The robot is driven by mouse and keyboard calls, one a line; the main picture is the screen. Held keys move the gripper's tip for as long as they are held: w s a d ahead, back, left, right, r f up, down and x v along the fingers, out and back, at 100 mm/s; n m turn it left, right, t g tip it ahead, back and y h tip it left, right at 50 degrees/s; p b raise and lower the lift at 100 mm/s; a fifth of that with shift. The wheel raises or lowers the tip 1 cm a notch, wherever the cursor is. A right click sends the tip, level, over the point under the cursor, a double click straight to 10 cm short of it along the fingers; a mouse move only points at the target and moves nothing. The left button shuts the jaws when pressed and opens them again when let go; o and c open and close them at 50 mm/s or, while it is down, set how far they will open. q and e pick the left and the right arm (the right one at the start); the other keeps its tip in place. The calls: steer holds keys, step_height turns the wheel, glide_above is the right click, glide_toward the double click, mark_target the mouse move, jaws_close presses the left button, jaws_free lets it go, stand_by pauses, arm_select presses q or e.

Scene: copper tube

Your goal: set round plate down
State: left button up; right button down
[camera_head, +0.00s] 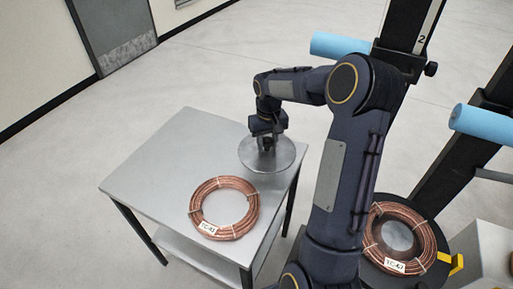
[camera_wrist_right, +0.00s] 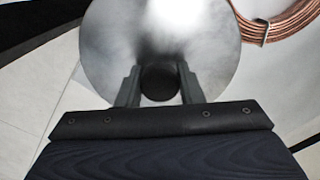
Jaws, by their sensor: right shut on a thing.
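The round plate (camera_head: 285,155) is a flat grey metal disc over the right side of the grey table (camera_head: 150,170) in the head view. My right gripper (camera_head: 266,142) is above its middle. In the right wrist view the plate (camera_wrist_right: 110,45) fills the upper middle, and my right gripper (camera_wrist_right: 158,85) is shut on the dark round knob (camera_wrist_right: 158,84) at its centre. I cannot tell whether the plate touches the table top. My left gripper is not in view.
A copper tube coil (camera_head: 197,205) tagged TC-43 lies on the table, close to the plate. A second tagged coil (camera_head: 427,235) sits on a dark round base at the right, beside a dark post with blue rollers (camera_head: 338,46). The table's left part is clear.

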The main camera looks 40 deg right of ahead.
steer(key=w+f, duration=0.2)
steer(key=w+d+f+p, duration=0.1)
steer(key=w+f, duration=0.2)
steer(key=shift+w+d+f, duration=0.15)
steer(key=shift+d+f, duration=0.05)
steer(key=shift+f, duration=0.05)
steer(key=shift+w+f, duration=0.3)
steer(key=shift+f, duration=0.2)
step_height(320, 180, down, 3)
steer(key=shift+r, duration=0.1)
steer(key=shift+f, duration=0.25)
steer(key=c, duration=1)
jaws_free()
steer(key=shift+s, duration=0.1)
steer(key=shift+r, duration=0.1)
